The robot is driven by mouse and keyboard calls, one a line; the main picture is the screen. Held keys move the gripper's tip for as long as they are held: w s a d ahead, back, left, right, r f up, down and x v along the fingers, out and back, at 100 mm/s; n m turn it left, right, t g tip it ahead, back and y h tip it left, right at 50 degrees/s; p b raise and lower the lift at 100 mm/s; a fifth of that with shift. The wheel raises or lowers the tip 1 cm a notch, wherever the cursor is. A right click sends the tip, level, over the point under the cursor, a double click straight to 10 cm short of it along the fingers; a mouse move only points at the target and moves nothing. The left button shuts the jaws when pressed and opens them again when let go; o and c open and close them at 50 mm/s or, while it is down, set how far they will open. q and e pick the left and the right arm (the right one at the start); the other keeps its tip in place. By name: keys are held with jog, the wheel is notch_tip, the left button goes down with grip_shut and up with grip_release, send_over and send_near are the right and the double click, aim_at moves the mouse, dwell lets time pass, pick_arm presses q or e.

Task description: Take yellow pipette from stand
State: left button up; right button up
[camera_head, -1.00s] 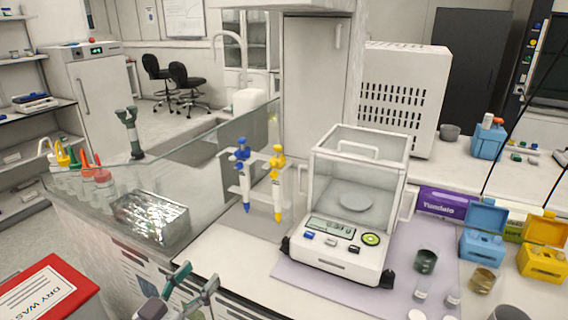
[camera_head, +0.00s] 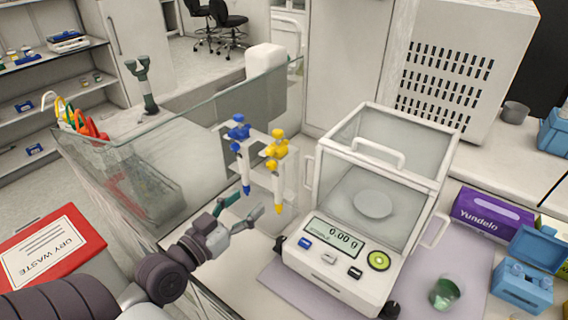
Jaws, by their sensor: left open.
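The yellow pipette (camera_head: 277,168) hangs upright, tip down, on a clear stand (camera_head: 260,150) on the bench, left of the balance. A blue pipette (camera_head: 240,152) hangs just left of it on the same stand. My left gripper (camera_head: 245,207) comes in from the lower left with its fingers apart and empty. In the picture its fingertips lie just below and left of the yellow pipette's lower end; I cannot tell the exact gap in depth. My right gripper is not in view.
A balance (camera_head: 338,262) with a glass case stands close to the right of the stand. A glass panel (camera_head: 200,125) runs behind and left of it. A red dry waste bin (camera_head: 48,250) is at the lower left. A green-filled beaker (camera_head: 445,293) and a blue box (camera_head: 524,284) are at the lower right.

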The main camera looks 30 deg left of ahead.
aim_at(275, 174)
pick_arm(q)
jog(key=w, duration=0.2)
jog(key=w+p, duration=0.1)
jog(key=w, duration=0.4)
jog(key=shift+d+p, duration=0.3)
jog(key=shift+p, duration=0.05)
jog(key=shift+w+r, duration=0.25)
jog(key=shift+w, duration=0.15)
jog(key=w+p, duration=0.2)
jog(key=w, duration=0.1)
jog(key=shift+w+r, duration=0.1)
jog(key=shift+w, duration=0.75)
jog(key=shift+s, duration=0.1)
grip_shut()
